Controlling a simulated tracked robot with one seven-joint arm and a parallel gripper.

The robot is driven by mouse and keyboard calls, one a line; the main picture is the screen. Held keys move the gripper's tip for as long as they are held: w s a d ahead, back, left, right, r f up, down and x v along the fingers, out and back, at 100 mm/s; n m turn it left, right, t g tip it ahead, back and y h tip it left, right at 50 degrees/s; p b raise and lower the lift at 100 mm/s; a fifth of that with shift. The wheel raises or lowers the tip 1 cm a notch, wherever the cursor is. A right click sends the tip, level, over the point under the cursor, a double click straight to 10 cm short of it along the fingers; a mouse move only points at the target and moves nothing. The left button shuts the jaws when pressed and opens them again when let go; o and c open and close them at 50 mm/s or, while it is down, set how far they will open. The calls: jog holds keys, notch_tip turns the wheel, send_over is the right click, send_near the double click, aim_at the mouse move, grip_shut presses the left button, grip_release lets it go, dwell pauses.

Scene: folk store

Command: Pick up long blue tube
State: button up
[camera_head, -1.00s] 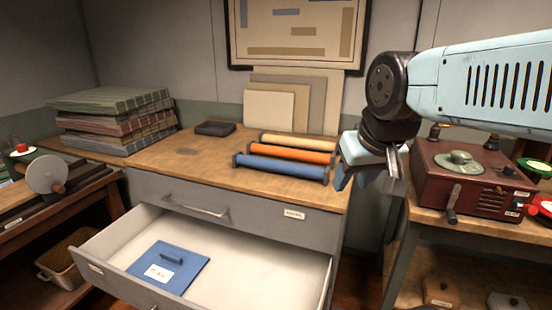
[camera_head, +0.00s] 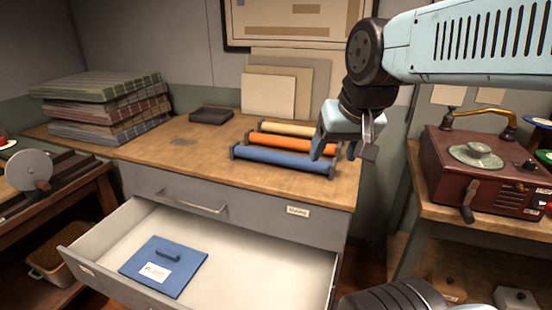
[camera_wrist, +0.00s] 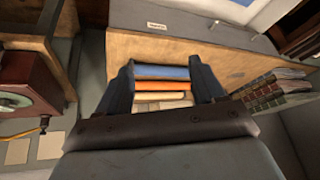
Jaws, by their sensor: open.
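The long blue tube (camera_head: 284,160) lies on the wooden top of the grey cabinet, nearest the front edge, with dark end caps. Behind it lie an orange tube (camera_head: 290,143) and a cream tube (camera_head: 292,129), roughly parallel. My gripper (camera_head: 340,152) is open and empty, above the right end of the tubes in the head view. In the wrist view, the blue tube (camera_wrist: 160,72) shows between the open fingers of my gripper (camera_wrist: 170,75), beyond the tips, with the orange tube (camera_wrist: 162,86) below it. The tubes' ends are partly hidden by the fingers there.
An open drawer (camera_head: 225,262) holding a blue lid-like panel (camera_head: 165,265) juts out below the top. Stacked plaid fabric (camera_head: 100,105) and a dark box (camera_head: 211,115) stand left. A red record player (camera_head: 485,170) stands on the right table. The top's front left is clear.

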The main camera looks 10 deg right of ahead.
jog(key=shift+o, duration=0.9)
jog(key=w+m+y, duration=0.1)
jog(key=w+m, duration=0.4)
jog(key=w, duration=0.3)
jog(key=shift+w+r+m+g, duration=0.15)
jog(key=shift+w+m+g, duration=0.15)
jog(key=shift+w+m, duration=0.1)
jog(key=m+y, duration=0.2)
jog(key=m, duration=1.6)
send_near(284, 155)
jog(key=shift+g, duration=0.4)
jog(key=x, duration=0.6)
jog(key=shift+w+d+r, duration=0.1)
jog(key=shift+w, duration=0.1)
jog(key=shift+x, duration=2.8)
jog(key=shift+w+r+h, duration=0.1)
jog(key=shift+w+h, duration=0.05)
jog(key=shift+h, duration=0.15)
jog(key=c, duration=1.2)
